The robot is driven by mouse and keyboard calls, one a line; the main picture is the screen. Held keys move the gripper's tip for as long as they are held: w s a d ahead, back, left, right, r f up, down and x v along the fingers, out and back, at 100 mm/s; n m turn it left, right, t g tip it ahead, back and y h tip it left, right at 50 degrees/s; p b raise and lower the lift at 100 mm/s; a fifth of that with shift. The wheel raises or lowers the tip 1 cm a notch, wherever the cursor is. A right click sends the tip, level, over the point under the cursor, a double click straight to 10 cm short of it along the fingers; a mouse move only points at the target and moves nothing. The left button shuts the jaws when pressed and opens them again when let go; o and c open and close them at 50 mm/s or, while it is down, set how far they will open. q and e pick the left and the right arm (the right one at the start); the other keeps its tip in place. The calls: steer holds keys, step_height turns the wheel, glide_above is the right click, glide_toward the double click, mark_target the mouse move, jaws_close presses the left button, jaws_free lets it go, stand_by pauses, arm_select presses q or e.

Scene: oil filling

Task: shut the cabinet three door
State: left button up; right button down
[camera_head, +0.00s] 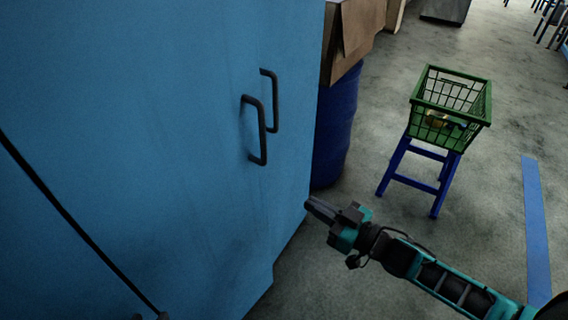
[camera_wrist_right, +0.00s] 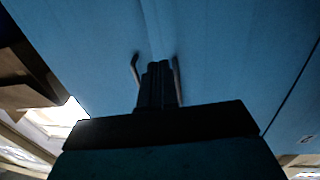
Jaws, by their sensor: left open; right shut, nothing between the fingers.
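A blue cabinet (camera_head: 170,130) fills the left of the head view. It has two dark bar handles, a nearer one (camera_head: 261,130) and a farther one (camera_head: 272,100). In the right wrist view the blue doors (camera_wrist_right: 220,45) lie ahead, with a handle on each side of a pale vertical seam. No clear gap shows between the doors; I cannot tell if they are fully shut. My right gripper (camera_head: 308,205) is shut and empty, beside the cabinet's right edge and below the handles. It points toward the cabinet in the right wrist view (camera_wrist_right: 158,70). My left gripper is out of view.
A dark blue barrel (camera_head: 336,130) with a cardboard box (camera_head: 350,40) on top stands just beyond the cabinet. A green basket (camera_head: 450,105) sits on a blue stool (camera_head: 410,178) to the right. Grey floor around the stool is clear.

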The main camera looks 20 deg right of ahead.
steer(key=b, duration=0.2)
glide_toward(257, 171)
steer(key=x, duration=0.5)
steer(key=shift+w+a+f, duration=0.2)
steer(key=shift+w+f, duration=0.05)
steer(key=shift+f, duration=0.05)
steer(key=shift+w+a, duration=0.25)
steer(key=shift+w, duration=0.2)
steer(key=b+x, duration=0.1)
steer(key=x, duration=0.4)
steer(key=shift+d, duration=0.1)
steer(key=shift+r, duration=0.25)
